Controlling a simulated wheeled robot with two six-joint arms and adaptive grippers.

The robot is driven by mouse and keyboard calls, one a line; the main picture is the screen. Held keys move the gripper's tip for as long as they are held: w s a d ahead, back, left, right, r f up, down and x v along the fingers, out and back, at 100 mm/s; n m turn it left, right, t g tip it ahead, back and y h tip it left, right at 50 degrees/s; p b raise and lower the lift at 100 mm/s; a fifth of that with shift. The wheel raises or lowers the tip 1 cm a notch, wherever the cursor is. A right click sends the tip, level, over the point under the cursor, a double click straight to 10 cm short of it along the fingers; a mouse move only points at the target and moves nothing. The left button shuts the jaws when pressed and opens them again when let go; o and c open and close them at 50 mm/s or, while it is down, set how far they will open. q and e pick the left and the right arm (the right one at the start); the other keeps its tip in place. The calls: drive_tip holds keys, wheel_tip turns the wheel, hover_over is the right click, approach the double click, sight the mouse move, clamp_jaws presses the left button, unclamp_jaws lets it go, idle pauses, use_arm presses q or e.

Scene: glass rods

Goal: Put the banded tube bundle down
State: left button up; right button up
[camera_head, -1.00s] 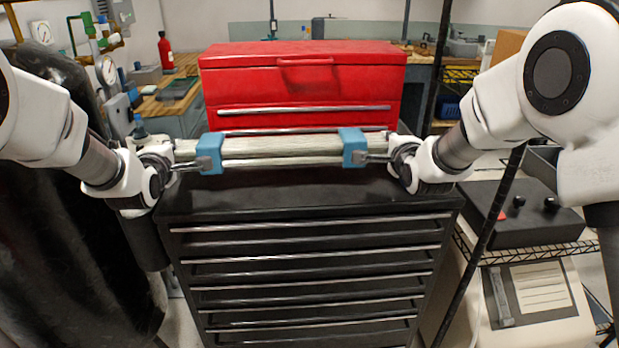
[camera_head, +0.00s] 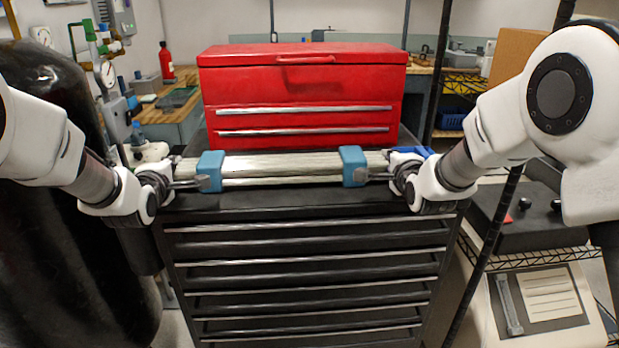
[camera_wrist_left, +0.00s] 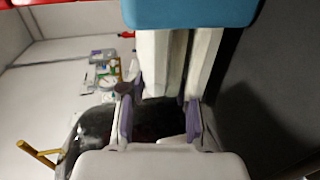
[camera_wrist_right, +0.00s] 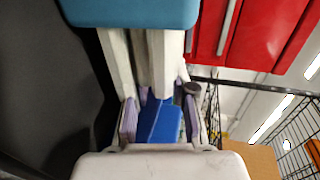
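The banded tube bundle (camera_head: 280,167) is a level row of pale tubes with two blue bands, a left one (camera_head: 210,171) and a right one (camera_head: 353,166). It spans the black drawer cabinet's top (camera_head: 290,198); I cannot tell whether it touches it. My left gripper (camera_head: 196,182) is closed around the left end, outside the left band. My right gripper (camera_head: 376,177) is closed around the right end, outside the right band. The left wrist view shows the tubes (camera_wrist_left: 170,60) running from between the fingers. The right wrist view shows the tubes (camera_wrist_right: 145,55) likewise.
A red toolbox (camera_head: 300,85) stands on the cabinet just behind the bundle. A strip of bare cabinet top lies in front. A dark cylinder (camera_head: 50,230) is at the left, and wire shelving (camera_head: 530,258) with equipment is at the right.

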use_arm(q)
drive_tip(key=shift+o, duration=0.4)
drive_tip(key=shift+a, duration=0.15)
use_arm(e)
drive_tip(key=shift+d, duration=0.15)
drive_tip(key=o, duration=0.5)
